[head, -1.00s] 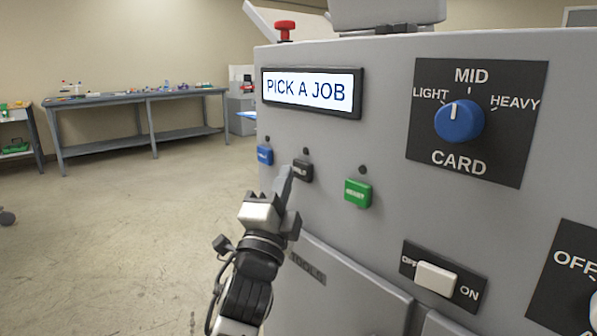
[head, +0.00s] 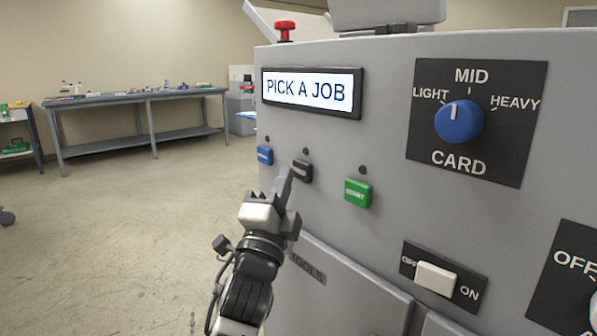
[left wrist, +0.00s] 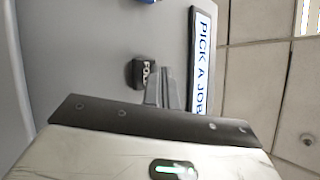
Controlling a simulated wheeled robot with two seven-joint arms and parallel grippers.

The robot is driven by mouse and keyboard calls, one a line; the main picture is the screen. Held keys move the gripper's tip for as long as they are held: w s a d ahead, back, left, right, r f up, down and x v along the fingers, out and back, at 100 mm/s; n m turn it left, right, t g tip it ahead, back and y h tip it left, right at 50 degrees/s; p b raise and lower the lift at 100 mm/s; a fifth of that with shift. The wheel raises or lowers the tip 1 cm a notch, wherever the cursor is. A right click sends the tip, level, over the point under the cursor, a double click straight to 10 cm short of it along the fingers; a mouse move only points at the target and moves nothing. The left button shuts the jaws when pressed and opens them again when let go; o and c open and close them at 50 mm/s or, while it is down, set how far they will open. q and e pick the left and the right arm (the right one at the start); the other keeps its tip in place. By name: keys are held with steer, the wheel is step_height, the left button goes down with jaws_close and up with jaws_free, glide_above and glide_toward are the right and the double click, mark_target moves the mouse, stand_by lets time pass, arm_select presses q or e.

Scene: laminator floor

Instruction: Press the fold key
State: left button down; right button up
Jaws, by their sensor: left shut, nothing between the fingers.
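The fold key is a small black key (head: 303,170) on the grey machine's front, between a blue key and a green key. In the left wrist view the black key (left wrist: 141,73) shows part of the word FOLD. My left gripper (head: 286,178) is shut and empty, its fingertips just left of the key and overlapping its edge in the head view. In the left wrist view the fingertips (left wrist: 161,85) reach up beside the key's lettered face. I cannot tell whether they touch it. My right gripper is not in view.
The display (head: 311,92) reads PICK A JOB. A blue key (head: 265,155) and a green key (head: 358,192) flank the fold key. A blue CARD knob (head: 459,121) and a white OFF/ON switch (head: 435,278) are further right. A red button (head: 285,30) stands on top.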

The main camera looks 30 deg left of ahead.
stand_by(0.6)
arm_select(q)
steer(key=shift+w+d, duration=0.2)
steer(key=shift+w, duration=0.2)
steer(key=shift+w+d, duration=0.1)
steer(key=shift+w, duration=0.2)
stand_by(0.4)
steer(key=shift+s, duration=0.1)
steer(key=shift+s+a, duration=0.25)
steer(key=shift+s, duration=0.35)
steer(key=s+a+p, duration=0.1)
steer(key=s+a, duration=0.1)
steer(key=s, duration=0.3)
steer(key=shift+s+a+p, duration=0.15)
steer(key=shift+s+p, duration=0.15)
steer(key=shift+p, duration=0.1)
